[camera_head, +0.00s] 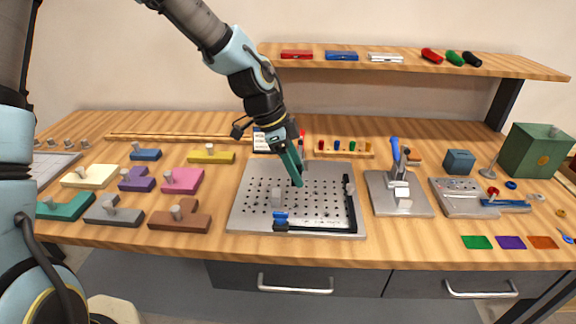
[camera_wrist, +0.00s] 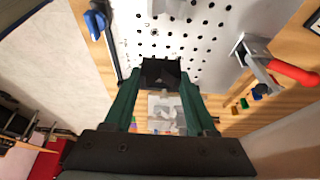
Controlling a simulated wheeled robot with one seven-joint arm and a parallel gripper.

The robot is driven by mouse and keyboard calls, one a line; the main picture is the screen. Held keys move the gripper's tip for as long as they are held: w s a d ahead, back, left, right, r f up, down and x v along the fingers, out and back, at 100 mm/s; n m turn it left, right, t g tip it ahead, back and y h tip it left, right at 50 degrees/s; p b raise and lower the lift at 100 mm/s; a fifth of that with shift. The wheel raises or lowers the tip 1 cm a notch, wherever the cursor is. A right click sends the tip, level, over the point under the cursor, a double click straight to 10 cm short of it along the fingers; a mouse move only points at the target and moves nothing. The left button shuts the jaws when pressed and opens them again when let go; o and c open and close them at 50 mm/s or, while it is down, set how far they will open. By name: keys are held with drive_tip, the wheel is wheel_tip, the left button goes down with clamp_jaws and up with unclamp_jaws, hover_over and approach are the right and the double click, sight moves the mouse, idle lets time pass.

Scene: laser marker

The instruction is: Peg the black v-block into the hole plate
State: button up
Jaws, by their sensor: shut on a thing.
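The black v-block (camera_wrist: 160,72) sits between the fingertips of my gripper (camera_wrist: 161,88) in the wrist view, with its dark notched face showing. My gripper (camera_head: 297,182) is shut on it and points down over the back middle of the hole plate (camera_head: 240,219) in the head view. The block is too small or hidden to make out in the head view. The grey plate with rows of dark holes also shows in the wrist view (camera_wrist: 205,50), beyond the block. I cannot tell whether the block touches the plate.
A red-handled clamp (camera_wrist: 262,62) is near my gripper. Coloured knobbed blocks lie left; a blue-handled press (camera_head: 398,180) stands right.

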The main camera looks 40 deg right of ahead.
sight(301, 202)
drive_tip(key=shift+f+b, duration=2.2)
drive_tip(key=shift+f, duration=0.75)
drive_tip(key=shift+f+b, duration=0.3)
drive_tip(key=shift+f, duration=0.3)
drive_tip(key=o, duration=1.4)
drive_tip(key=shift+o, duration=0.2)
drive_tip(key=shift+w+r, duration=0.1)
drive_tip(key=b+v, duration=0.1)
drive_tip(key=v, duration=0.9)
drive_tip(key=shift+r, duration=0.3)
